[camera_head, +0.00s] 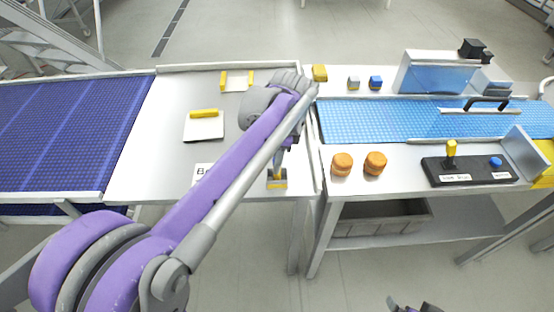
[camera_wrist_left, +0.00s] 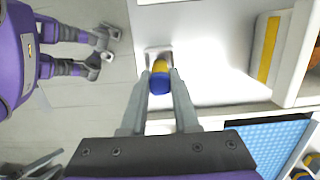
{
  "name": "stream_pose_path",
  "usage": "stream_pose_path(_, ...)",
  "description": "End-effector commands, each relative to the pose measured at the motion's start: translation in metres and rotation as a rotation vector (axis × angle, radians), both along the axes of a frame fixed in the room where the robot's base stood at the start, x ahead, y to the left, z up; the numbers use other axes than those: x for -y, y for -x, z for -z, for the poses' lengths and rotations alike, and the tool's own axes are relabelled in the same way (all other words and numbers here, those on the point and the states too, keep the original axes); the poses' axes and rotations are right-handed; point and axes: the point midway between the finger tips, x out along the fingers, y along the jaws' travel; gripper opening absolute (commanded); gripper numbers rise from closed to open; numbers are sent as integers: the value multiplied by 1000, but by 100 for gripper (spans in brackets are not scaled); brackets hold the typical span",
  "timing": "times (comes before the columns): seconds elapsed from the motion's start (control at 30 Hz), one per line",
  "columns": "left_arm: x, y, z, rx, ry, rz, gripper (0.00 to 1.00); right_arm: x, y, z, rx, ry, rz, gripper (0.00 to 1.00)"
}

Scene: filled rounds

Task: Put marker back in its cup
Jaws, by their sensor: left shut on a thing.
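My left gripper (camera_head: 279,158) points down at the front edge of the pale table, mostly hidden behind my own arm in the head view. In the left wrist view its two fingers (camera_wrist_left: 161,92) are shut on the marker (camera_wrist_left: 160,84), which shows a blue end towards the camera and yellow beyond. A small grey and yellow holder (camera_head: 277,182), which looks like the cup, is right at the fingertips; its grey rim shows in the left wrist view (camera_wrist_left: 152,52). I cannot tell whether the marker is inside it. My right gripper (camera_wrist_left: 102,52) is open and empty, off the table.
A white pad with a yellow bar (camera_head: 204,126) and another yellow-edged piece (camera_head: 237,82) lie on the table. Two orange rounds (camera_head: 342,163) stand right of the gap, near a control box (camera_head: 468,170). Blue conveyors (camera_head: 60,130) flank the table.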

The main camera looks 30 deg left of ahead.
Motion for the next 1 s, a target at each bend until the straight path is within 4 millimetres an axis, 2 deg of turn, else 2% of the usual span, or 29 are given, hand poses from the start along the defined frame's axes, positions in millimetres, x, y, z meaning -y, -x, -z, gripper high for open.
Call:
stream_pose_path(0.17,0,0,4,0,0,0,0,0,1,3,-1,0,0,100)
stream_pose_path(0.2,0,0,3,0,0,0,34,0,1,2,-1,0,0,100)
stream_pose_path(0.33,0,0,3,0,0,0,58,0,1,2,-1,0,0,100)
stream_pose_path(0.6,0,0,2,0,0,0,59,0,0,2,-1,0,0,100)
stream_pose_path(0.73,0,0,-5,0,0,0,59,0,0,-1,0,0,0,100)
stream_pose_path(0.87,3,-2,-25,0,0,1,59,0,-1,-3,1,0,0,100)
stream_pose_path(1.0,6,-4,-56,0,0,1,59,0,-2,-6,3,0,0,100)
